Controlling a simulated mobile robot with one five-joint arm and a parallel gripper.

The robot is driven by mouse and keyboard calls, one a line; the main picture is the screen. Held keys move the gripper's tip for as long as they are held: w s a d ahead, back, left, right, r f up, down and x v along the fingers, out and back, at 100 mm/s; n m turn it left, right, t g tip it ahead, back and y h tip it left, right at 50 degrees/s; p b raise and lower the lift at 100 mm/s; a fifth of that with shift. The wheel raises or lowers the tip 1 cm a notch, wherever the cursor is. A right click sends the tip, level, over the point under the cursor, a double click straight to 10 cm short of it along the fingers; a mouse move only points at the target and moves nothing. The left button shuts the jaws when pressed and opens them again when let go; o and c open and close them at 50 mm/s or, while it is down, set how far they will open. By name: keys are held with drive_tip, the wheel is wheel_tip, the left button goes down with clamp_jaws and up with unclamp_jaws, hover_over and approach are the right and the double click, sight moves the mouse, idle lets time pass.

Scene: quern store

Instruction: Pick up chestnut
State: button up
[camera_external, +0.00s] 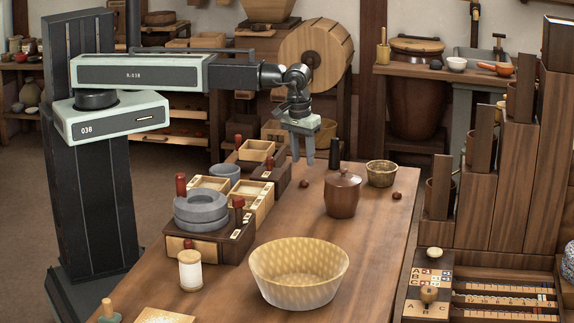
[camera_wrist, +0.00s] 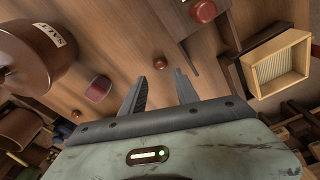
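A small round brown chestnut (camera_external: 304,183) lies on the wooden table, left of the lidded jar. A similar brown one (camera_external: 397,196) lies near the table's right edge. My gripper (camera_external: 302,161) hangs pointing down above the table's far end, close above the nearer chestnut in the picture. In the wrist view, my gripper (camera_wrist: 161,75) has its two fingers apart with nothing between them. A chestnut (camera_wrist: 160,62) shows just beyond the fingertips, roughly midway between them, and does not appear to be touched.
A brown lidded jar (camera_external: 342,195), a dark bottle (camera_external: 334,153) and a small basket (camera_external: 381,174) stand to the right. Wooden boxes (camera_external: 249,204) with grey stone rings (camera_external: 201,208) line the left. A large woven bowl (camera_external: 299,278) stands in front; bare table lies between.

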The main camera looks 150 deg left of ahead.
sight(304, 183)
drive_tip(key=f+b, duration=0.4)
drive_tip(key=f, duration=0.1)
drive_tip(key=f+b, duration=0.2)
drive_tip(key=shift+s+a+f+b, duration=0.25)
drive_tip(key=shift+a+b, duration=0.1)
drive_tip(key=shift+r, duration=0.15)
clamp_jaws()
